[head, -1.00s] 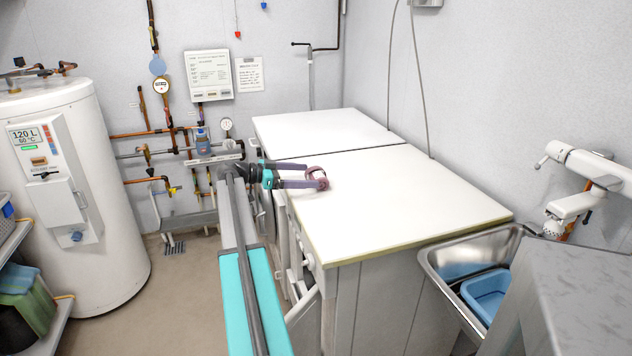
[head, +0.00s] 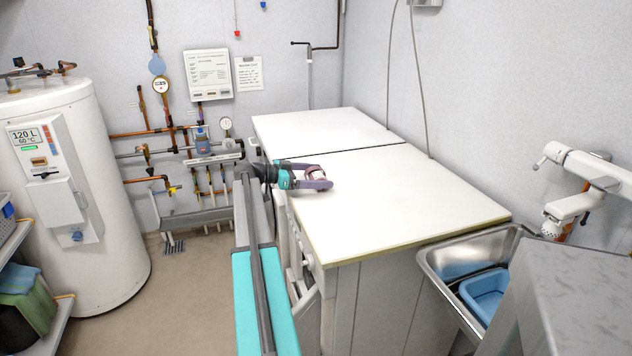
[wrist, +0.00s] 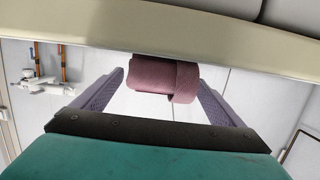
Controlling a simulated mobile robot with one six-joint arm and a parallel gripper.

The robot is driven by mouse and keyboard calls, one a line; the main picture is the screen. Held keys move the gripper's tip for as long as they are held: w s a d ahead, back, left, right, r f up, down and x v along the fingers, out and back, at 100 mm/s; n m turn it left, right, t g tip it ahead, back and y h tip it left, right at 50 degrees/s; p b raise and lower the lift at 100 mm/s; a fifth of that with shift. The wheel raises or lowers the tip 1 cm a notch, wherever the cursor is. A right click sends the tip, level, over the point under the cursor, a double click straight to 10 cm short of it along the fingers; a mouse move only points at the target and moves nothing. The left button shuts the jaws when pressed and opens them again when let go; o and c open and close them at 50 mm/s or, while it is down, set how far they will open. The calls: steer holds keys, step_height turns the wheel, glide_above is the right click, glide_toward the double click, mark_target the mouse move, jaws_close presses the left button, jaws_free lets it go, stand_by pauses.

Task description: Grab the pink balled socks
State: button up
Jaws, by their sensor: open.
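The pink balled socks (head: 314,172) are a small dusky-pink roll at the left edge of the white worktop (head: 400,200). In the wrist view the socks (wrist: 160,78) show between the two purple-grey fingers, close to the fingertips. My gripper (head: 322,176) reaches in from the left, with one finger on the far side of the socks and one on the near side. The underside of the socks is hidden.
The worktop is otherwise bare. A white water heater (head: 85,200) and pipes stand at the left.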

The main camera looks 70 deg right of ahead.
mark_target(317, 172)
steer(key=shift+c, duration=0.3)
steer(key=c, duration=1.1)
steer(key=shift+r, duration=1.5)
steer(key=shift+a+r+b, duration=0.15)
steer(key=shift+r+b, duration=0.1)
steer(key=shift+b, duration=0.05)
steer(key=a, duration=0.5)
steer(key=s+a+r+b, duration=0.1)
steer(key=a, duration=0.4)
steer(key=s+a, duration=0.1)
steer(key=a, duration=0.4)
steer(key=shift+s+r, duration=0.2)
steer(key=shift+a, duration=0.3)
